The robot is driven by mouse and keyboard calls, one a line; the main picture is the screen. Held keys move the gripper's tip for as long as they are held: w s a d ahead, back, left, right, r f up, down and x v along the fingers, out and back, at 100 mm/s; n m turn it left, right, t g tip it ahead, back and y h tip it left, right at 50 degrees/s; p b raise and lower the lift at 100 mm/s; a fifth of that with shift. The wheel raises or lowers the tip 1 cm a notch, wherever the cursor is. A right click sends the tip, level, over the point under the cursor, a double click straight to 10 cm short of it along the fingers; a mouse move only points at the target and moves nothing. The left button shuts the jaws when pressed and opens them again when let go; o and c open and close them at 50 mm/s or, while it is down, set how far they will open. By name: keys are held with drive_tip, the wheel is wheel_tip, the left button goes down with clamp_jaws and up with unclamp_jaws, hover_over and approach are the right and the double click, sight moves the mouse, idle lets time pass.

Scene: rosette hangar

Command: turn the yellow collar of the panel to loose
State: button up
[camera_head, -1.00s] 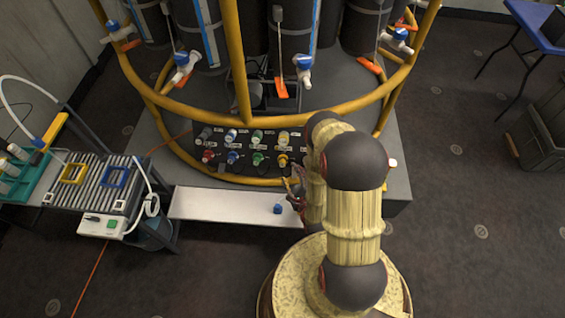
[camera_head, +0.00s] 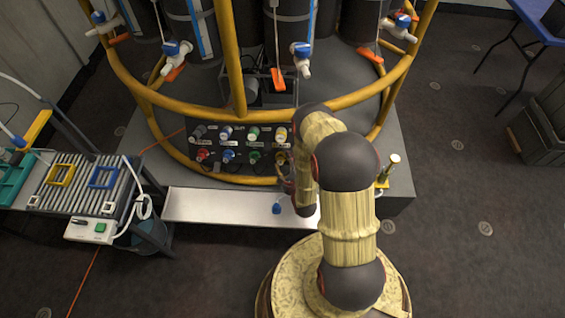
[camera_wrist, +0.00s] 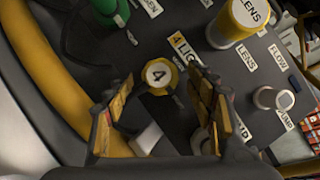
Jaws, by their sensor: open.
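In the head view the collar (camera_head: 281,157) is the lower right knob of the dark panel (camera_head: 205,137), partly hidden by my gripper (camera_head: 287,176). A second yellow knob (camera_head: 282,134) is above it and appears in the wrist view as a yellow cylinder (camera_wrist: 238,22). Which way the collar is turned cannot be read.
A yellow rail (camera_head: 240,181) curves close below the panel. Red, blue and green knobs stand left of the collar, including a green one (camera_wrist: 110,10). A pale tray (camera_head: 190,206) with a small blue object (camera_head: 277,208) lies in front. A rack table (camera_head: 85,190) stands left.

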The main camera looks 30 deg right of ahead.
drive_tip(key=c, duration=0.3)
drive_tip(key=c, duration=0.8)
drive_tip(key=shift+c, duration=0.2)
drive_tip(key=shift+r+n+p, duration=0.1)
drive_tip(key=shift+n+p, duration=0.2)
drive_tip(key=shift+n, duration=0.1)
drive_tip(key=n+p, duration=0.1)
drive_tip(key=n+g+y, duration=0.1)
drive_tip(key=n, duration=0.1)
drive_tip(key=shift+d+r+p, duration=0.15)
drive_tip(key=shift+r+p, duration=0.05)
drive_tip(key=shift+p, duration=0.2)
drive_tip(key=n+g+p, duration=0.1)
drive_tip(key=n, duration=0.1)
drive_tip(key=n+g+y+p, duration=0.1)
drive_tip(key=n+p, duration=0.1)
drive_tip(key=n, duration=0.1)
drive_tip(key=shift+w+r, duration=0.1)
drive_tip(key=shift+r, duration=0.1)
drive_tip(key=n+g+p, duration=0.2)
drive_tip(key=n, duration=0.2)
drive_tip(key=shift+w+r, duration=0.1)
drive_tip(key=shift+w, duration=0.05)
drive_tip(key=n+g, duration=0.1)
drive_tip(key=n, duration=0.2)
drive_tip(key=shift+w+n+g+p, duration=0.1)
drive_tip(key=shift+n+g+p, duration=0.3)
